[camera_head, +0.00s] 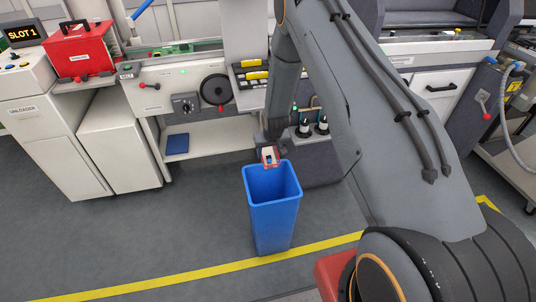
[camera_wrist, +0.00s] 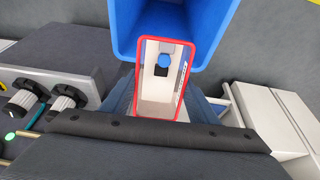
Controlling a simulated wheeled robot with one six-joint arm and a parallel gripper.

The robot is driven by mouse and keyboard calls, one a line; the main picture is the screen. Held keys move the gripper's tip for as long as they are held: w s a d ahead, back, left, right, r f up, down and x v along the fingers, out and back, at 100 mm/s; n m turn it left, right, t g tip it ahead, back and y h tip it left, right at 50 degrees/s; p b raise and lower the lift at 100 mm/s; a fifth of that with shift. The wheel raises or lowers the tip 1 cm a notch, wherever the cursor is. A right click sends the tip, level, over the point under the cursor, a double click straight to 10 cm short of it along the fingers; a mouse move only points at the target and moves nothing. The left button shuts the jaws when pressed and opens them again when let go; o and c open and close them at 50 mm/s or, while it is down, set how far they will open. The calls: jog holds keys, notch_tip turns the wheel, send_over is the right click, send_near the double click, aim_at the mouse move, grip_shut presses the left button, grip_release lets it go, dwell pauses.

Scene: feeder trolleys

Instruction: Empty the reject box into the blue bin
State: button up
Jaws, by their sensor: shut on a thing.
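The reject box (camera_head: 269,157), small and pale with a red rim, is at the back rim of the blue bin (camera_head: 272,215). The blue bin (camera_wrist: 124,30) opens just beyond the box. The bin stands upright on the floor; its bottom is hidden.
Behind the bin is a white machine bench with a black handwheel (camera_head: 216,89) and a low shelf holding a blue pad (camera_head: 177,144). A red case (camera_head: 77,52) sits at left. Floor left of the bin is clear.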

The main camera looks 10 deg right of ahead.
jog(key=shift+b, duration=0.65)
jog(key=shift+s+a+t, duration=0.15)
jog(key=shift+s+t, duration=0.05)
jog(key=shift+t, duration=0.2)
jog(key=shift+s+r+t+p, duration=0.3)
jog(key=shift+r+t+p, duration=0.25)
jog(key=shift+t+p, duration=0.4)
jog(key=t, duration=0.1)
jog(key=s+t, duration=0.1)
jog(key=t, duration=0.1)
jog(key=r+t, duration=0.1)
jog(key=t, duration=0.1)
jog(key=shift+s, duration=0.35)
jog(key=t+b, duration=0.1)
jog(key=s+t+b, duration=0.1)
jog(key=t, duration=0.1)
jog(key=shift+s+t, duration=0.25)
jog(key=shift+s, duration=0.05)
jog(key=t+b, duration=0.2)
jog(key=s+t+b, duration=0.1)
jog(key=shift+s+t+b, duration=0.3)
jog(key=shift+t+b, duration=0.05)
jog(key=shift+t, duration=0.05)
jog(key=shift+s+r+p, duration=0.1)
jog(key=shift+r+p, duration=0.25)
jog(key=shift+p, duration=0.6)
jog(key=shift+f+t+p, duration=0.1)
jog(key=shift+t+p, duration=0.3)
jog(key=shift+p, duration=0.25)
